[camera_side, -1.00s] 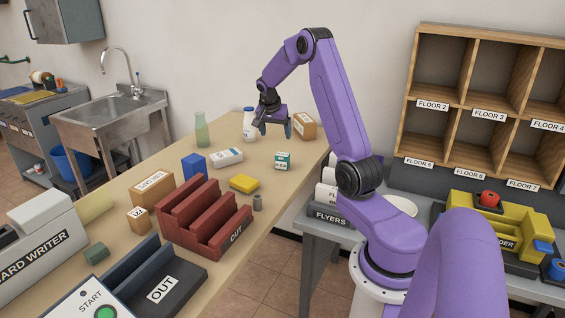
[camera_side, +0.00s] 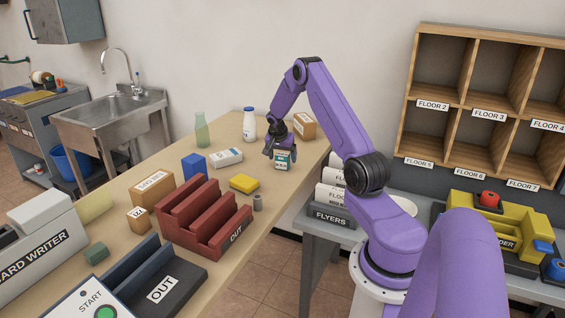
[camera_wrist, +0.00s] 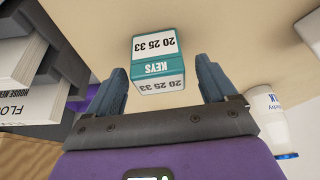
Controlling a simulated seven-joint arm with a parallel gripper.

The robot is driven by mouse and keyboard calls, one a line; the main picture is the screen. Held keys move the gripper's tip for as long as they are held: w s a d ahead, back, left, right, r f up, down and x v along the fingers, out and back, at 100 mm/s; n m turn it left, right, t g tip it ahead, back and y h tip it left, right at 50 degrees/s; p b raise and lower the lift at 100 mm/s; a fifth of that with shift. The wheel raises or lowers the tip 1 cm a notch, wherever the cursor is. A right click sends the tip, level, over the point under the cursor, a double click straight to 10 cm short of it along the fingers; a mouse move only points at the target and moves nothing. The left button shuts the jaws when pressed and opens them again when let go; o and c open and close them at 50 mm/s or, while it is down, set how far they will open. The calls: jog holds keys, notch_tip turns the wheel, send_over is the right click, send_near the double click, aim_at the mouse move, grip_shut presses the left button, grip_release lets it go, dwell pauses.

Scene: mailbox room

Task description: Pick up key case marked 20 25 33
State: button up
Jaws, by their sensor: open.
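The key case (camera_wrist: 158,66) is a small white and teal box. In the wrist view it reads KEYS and 20 25 33, upside down. In the side view the key case (camera_side: 282,162) stands on the tan table near its right edge. My gripper (camera_side: 279,152) is above it, pointing down. In the wrist view my gripper (camera_wrist: 165,85) has its two blue-grey fingers apart, one on each side of the case's lower part in the picture. A gap shows beside each finger, so they do not seem to touch it.
A white bottle (camera_side: 249,125) and a cardboard box (camera_side: 304,126) stand close behind my gripper. A white box (camera_side: 226,157), a yellow block (camera_side: 244,183) and a red rack (camera_side: 190,220) are to the left.

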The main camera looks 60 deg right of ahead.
jog(key=shift+x, duration=1.25)
jog(key=c, duration=1.1)
jog(key=shift+r, duration=0.1)
